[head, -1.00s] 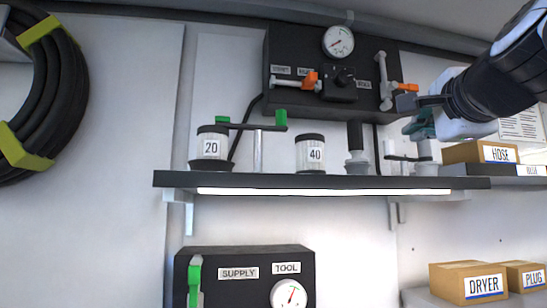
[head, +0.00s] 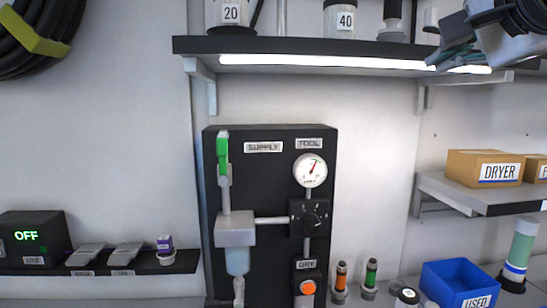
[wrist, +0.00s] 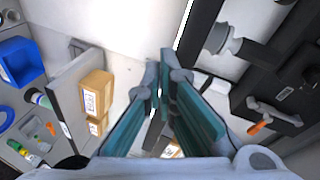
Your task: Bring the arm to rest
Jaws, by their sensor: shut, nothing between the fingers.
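My gripper (head: 452,55) shows at the upper right of the head view, in front of the lit upper shelf. In the wrist view its teal-padded fingers (wrist: 161,98) come together at the tips with nothing held between them. My arm enters from the top right corner of the head view. The fingers appear apart from the shelf and boxes, though the exact gap to the shelf edge cannot be told.
The upper shelf (head: 300,47) carries jars marked 20 and 40. The SUPPLY/TOOL panel (head: 270,190) is on the wall below. A DRYER box (head: 485,168) sits on the right shelf, above a blue USED bin (head: 460,283).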

